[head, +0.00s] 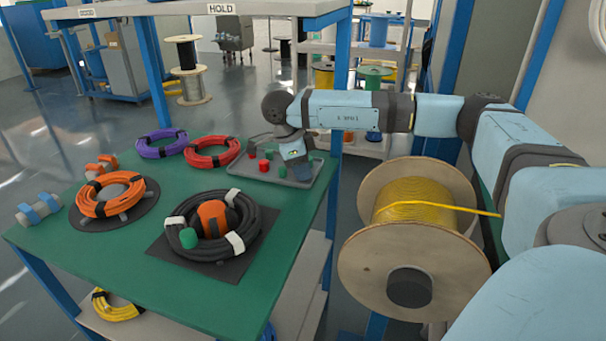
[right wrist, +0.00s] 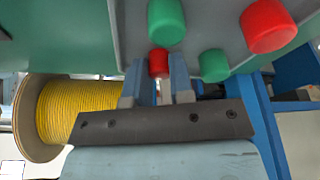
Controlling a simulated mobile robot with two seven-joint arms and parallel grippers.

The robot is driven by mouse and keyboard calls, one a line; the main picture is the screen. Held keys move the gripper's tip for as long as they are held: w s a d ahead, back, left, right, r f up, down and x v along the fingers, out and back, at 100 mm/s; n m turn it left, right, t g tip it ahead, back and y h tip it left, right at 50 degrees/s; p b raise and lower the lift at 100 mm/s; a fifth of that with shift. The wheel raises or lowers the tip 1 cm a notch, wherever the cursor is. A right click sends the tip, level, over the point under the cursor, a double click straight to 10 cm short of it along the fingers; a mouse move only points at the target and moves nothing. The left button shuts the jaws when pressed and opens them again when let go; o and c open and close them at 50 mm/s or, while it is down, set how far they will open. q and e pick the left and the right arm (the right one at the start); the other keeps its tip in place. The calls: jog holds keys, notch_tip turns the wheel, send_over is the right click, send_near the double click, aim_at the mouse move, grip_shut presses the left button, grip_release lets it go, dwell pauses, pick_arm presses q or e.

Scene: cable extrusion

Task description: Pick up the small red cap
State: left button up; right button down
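The grey tray (head: 240,170) sits at the far right corner of the green table, with several red and green caps in it. A red cap (head: 264,165) and a smaller-looking one behind it (head: 252,150) show left of my right gripper (head: 302,174). My right gripper points down low over the tray's right side. In the right wrist view, a small red cap (right wrist: 158,62) shows in the narrow gap between the right gripper's fingertips (right wrist: 157,68). The fingers stand apart; whether they touch it is unclear. A larger red cap (right wrist: 268,25) is at upper right. My left gripper is out of view.
Green caps (right wrist: 166,22) stand close to the right gripper. Purple (head: 161,143), red (head: 212,152), orange (head: 111,194) and black (head: 256,232) cable coils lie on the table. A yellow cable spool (head: 365,255) stands below my right arm. A shelf post rises behind the tray.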

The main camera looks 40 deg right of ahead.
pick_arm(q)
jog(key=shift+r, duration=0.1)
pick_arm(e)
jog(key=shift+r, duration=0.1)
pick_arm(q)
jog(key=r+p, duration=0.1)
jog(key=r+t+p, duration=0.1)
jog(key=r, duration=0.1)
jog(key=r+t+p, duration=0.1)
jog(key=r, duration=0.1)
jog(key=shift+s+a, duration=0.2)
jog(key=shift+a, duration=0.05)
pick_arm(e)
notch_tip(320, 180, up, 10)
jog(key=c, duration=1.7)
grip_release()
